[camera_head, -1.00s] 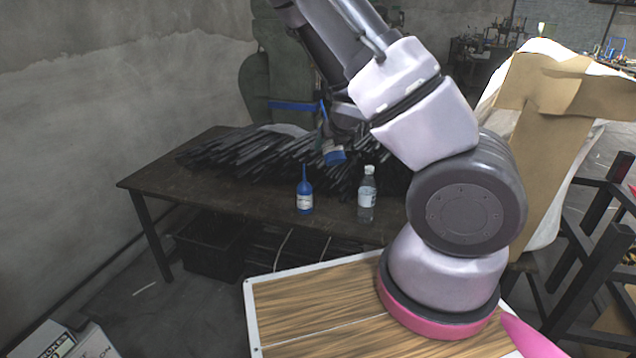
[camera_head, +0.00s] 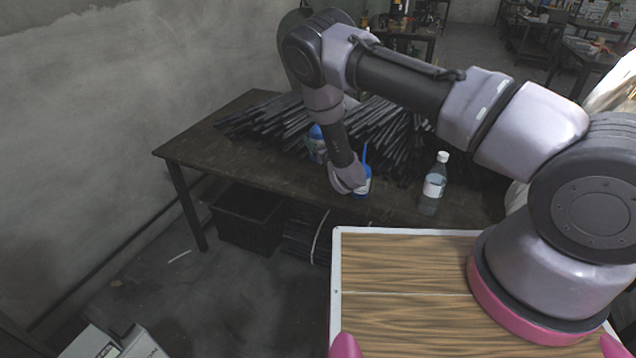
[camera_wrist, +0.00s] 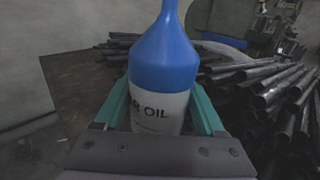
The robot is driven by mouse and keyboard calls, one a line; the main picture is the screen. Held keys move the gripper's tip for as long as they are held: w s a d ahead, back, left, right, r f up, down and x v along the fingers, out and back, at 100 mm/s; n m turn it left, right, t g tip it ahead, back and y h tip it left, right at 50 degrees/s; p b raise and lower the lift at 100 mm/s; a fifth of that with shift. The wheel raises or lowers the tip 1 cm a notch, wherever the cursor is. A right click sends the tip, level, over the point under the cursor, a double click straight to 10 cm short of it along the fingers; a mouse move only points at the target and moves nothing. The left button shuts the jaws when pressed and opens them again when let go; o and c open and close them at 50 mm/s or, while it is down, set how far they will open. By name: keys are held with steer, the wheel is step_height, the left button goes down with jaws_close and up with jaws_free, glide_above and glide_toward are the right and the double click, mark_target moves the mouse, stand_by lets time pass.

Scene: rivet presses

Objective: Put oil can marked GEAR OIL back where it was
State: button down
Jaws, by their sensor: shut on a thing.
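The blue oil can (camera_wrist: 160,98) fills the middle of the wrist view, with a white label reading "OIL" after a partly hidden word. My gripper (camera_wrist: 160,112) is shut on it, with one teal finger on each side. The can looks upright; its top is cut off by the frame.
A clear bottle (camera_head: 433,186) with a white cap stands right of the second can. A pile of dark rods (camera_head: 275,122) covers the back of the table and also shows in the wrist view (camera_wrist: 275,95). The table's left end is bare. A black crate (camera_head: 248,217) sits underneath.

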steer(key=f, duration=0.5)
steer(key=shift+s+a+f, duration=0.2)
steer(key=shift+a+f, duration=0.05)
steer(key=shift+f, duration=2.4)
steer(key=shift+f, duration=0.1)
steer(key=shift+f, duration=0.15)
jaws_free()
